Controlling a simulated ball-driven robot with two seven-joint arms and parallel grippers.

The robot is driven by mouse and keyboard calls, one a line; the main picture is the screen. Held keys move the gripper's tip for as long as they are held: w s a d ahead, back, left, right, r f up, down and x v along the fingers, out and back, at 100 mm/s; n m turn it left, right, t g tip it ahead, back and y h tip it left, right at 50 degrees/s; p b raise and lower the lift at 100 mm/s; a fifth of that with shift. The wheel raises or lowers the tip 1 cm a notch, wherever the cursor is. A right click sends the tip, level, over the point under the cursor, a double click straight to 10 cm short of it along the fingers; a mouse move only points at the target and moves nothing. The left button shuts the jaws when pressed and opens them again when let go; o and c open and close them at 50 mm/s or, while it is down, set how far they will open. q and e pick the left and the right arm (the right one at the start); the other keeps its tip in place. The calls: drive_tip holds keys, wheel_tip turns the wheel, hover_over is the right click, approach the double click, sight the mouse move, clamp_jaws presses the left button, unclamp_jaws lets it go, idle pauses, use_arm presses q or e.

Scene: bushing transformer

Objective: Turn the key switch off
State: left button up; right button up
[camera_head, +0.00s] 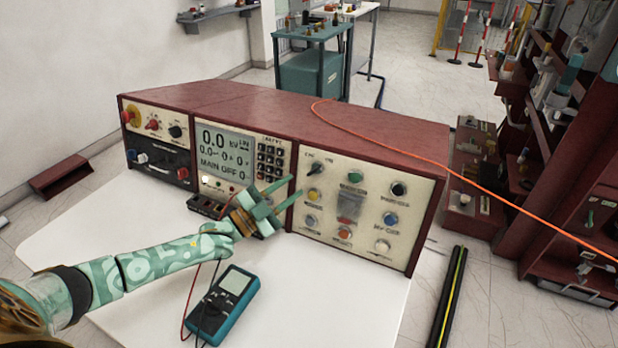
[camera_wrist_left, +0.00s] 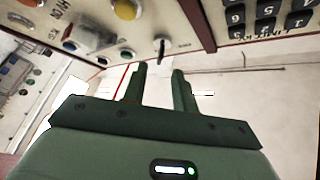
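The key switch (camera_head: 316,169) is a dark key-like knob at the top left corner of the cream right-hand panel (camera_head: 330,243) of the red console. In the left wrist view, which shows the console upside down, the key switch (camera_wrist_left: 161,47) stands out just beyond the fingertips, roughly in line with the gap between them. My left gripper (camera_head: 292,187) is open and empty in front of the console, just left of and a little below the key switch. It also shows in the left wrist view (camera_wrist_left: 160,74). The two fingers are apart. My right gripper is out of view.
Near the key switch are a yellow button (camera_head: 314,195), a green button (camera_head: 355,176) and a black knob (camera_head: 398,188). A keypad (camera_head: 270,162) and display (camera_head: 225,153) are on the left. A blue multimeter (camera_head: 223,305) with leads lies on the white table (camera_head: 320,285).

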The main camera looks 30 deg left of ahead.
sight(308, 175)
use_arm(q)
drive_tip(key=x, duration=0.6)
drive_tip(key=shift+b, duration=0.4)
clamp_jaws()
